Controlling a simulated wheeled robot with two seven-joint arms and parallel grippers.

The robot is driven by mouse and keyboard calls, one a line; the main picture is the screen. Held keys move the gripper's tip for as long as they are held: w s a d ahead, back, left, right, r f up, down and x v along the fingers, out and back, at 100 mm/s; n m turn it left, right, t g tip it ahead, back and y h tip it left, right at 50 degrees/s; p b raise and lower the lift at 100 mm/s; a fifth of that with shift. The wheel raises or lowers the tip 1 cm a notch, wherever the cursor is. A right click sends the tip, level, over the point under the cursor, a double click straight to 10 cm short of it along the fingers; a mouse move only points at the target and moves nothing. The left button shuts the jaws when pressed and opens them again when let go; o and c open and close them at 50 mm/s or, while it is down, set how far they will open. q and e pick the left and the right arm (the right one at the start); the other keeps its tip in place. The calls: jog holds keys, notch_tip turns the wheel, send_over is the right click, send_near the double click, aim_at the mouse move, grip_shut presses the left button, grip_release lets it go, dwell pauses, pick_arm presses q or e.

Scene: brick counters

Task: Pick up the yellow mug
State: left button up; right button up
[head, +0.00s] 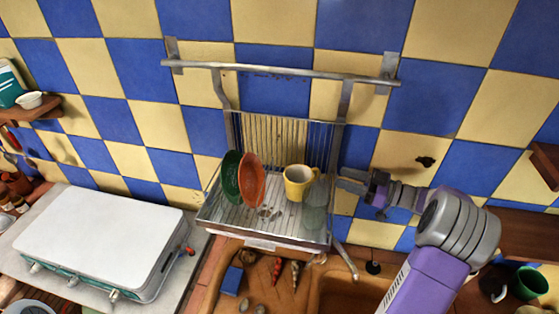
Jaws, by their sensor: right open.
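The yellow mug (297,184) stands on the metal dish rack (238,218), right of an orange plate. A clear glass (315,205) stands just in front and to the right of it, overlapping its right side in the picture. My right gripper (342,181) is at the rack's right edge, to the right of the mug and glass. Its jaws are open and point left toward them, with nothing seen between them. The gap between the fingers and the mug is hard to judge. My left gripper is not in view.
A green plate (231,177) and an orange plate (251,180) lean upright in the rack. A metal rail (280,72) runs above. A white-lidded stove (98,238) is at left. A sink area with peppers (277,272) lies below. A green mug (529,282) is at lower right.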

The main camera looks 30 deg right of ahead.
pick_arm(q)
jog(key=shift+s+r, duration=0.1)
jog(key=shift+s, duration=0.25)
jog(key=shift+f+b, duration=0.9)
pick_arm(e)
jog(key=x, duration=0.5)
jog(key=shift+s+a+f, duration=0.1)
jog(key=shift+a, duration=0.4)
jog(key=shift+w+a, duration=0.2)
jog(key=shift+w, duration=0.2)
grip_shut()
